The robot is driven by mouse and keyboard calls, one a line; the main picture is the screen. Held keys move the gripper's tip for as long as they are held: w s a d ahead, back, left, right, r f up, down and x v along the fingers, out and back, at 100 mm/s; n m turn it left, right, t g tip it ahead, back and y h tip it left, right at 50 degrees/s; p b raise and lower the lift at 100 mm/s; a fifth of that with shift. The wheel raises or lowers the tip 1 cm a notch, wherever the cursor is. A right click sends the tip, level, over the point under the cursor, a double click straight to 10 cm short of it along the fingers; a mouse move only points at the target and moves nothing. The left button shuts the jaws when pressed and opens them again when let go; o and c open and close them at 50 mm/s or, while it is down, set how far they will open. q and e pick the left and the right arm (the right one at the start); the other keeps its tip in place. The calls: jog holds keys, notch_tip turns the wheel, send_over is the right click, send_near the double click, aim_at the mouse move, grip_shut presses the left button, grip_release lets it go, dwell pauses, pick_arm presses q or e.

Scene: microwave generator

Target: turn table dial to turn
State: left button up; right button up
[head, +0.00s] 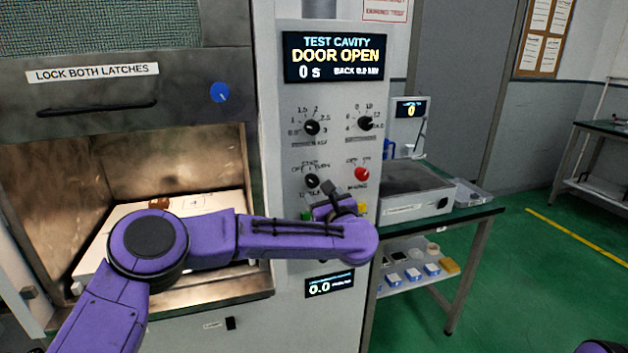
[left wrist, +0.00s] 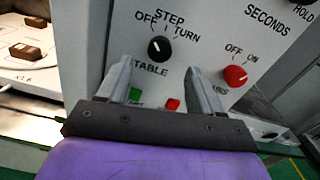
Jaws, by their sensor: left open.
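The table dial (head: 312,181) is a round black knob on the grey control panel, marked OFF, STEP and TURN. In the left wrist view the dial (left wrist: 159,48) lies just beyond and between my fingertips, and its pointer looks turned up and left towards OFF, though the mark is small. My left gripper (head: 334,188) is in front of the panel, close to the dial's right in the head view. In the left wrist view the left gripper (left wrist: 160,72) is open, with nothing between its fingers. My right gripper is out of view.
A red knob (left wrist: 235,76) marked OFF and ON sits right of the dial. A green button (left wrist: 135,96) and a red button (left wrist: 172,104) lie below it. The open cavity (head: 190,160) is left of the panel. A side table (head: 480,215) stands to the right.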

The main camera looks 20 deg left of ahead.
aim_at(313, 183)
pick_arm(q)
jog(key=p+x, duration=0.2)
jog(key=x, duration=0.5)
jog(key=shift+w+a+f, duration=0.1)
jog(key=shift+w+a, duration=0.1)
jog(key=shift+w, duration=0.1)
jog(key=c, duration=1.1)
